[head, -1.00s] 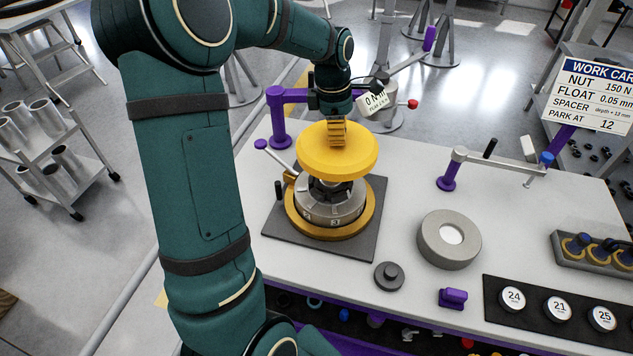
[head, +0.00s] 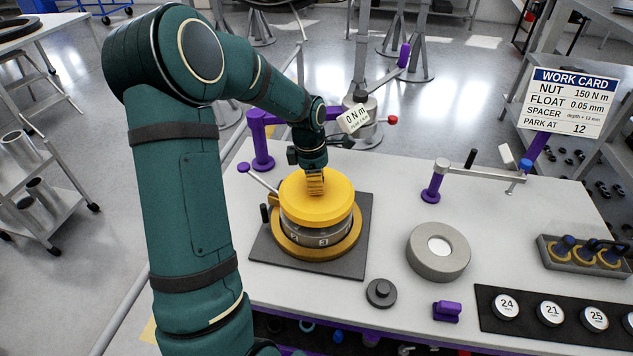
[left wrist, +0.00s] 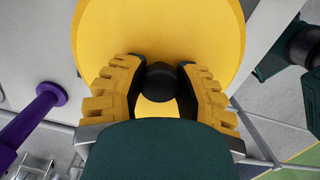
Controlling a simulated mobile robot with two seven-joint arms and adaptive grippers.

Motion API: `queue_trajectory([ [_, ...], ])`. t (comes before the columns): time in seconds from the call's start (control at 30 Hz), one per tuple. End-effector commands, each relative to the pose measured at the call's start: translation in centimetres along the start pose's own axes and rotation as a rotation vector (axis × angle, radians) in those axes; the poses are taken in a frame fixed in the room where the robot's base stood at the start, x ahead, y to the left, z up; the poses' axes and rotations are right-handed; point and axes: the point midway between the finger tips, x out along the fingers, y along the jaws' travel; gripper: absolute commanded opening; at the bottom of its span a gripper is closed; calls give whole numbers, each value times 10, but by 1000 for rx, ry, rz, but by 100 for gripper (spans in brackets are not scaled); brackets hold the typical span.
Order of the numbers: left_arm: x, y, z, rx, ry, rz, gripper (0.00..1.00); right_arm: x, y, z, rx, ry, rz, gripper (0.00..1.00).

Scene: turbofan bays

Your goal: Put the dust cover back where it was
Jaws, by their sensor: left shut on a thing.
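The yellow dust cover (head: 330,206) sits over the top of the round metal unit (head: 320,238), level as far as I can see. The unit stands in a yellow ring (head: 352,243) on a dark square mat (head: 268,258) at the table's left. My left gripper (head: 315,192) is above the cover's middle. In the left wrist view its yellow fingers (left wrist: 160,85) are shut on the cover's dark round knob (left wrist: 161,80), with the cover (left wrist: 200,25) beyond. Whether the cover is fully seated is hard to tell. My right gripper is not in view.
A grey ring (head: 438,262), a dark knobbed disc (head: 381,292) and a purple block (head: 446,311) lie to the right. A purple-based arm (head: 432,187) stands behind them. A purple post (head: 260,140) with a lever is close behind the unit. A dark strip holds numbered discs (head: 506,306).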

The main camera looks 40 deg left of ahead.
Motion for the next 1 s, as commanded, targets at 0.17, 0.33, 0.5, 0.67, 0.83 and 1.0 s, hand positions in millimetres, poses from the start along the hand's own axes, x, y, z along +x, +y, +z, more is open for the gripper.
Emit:
queue_trajectory([
  [0.17, 4, 1, -1, 0, 0, 3, 0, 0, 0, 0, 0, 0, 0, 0],
  [0.33, 6, 0, -1, 0, 0, 2, 0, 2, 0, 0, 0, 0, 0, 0],
  [0.5, 11, 0, -1, 0, 0, 2, 0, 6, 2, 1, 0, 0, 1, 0],
  [0.67, 15, 0, -2, 0, 0, 2, 0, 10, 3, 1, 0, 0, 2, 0],
  [0.83, 16, 0, -2, 0, 0, 2, 37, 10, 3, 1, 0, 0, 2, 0],
  [1.0, 16, 0, -2, -1, 0, 2, 61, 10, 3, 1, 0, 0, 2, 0],
])
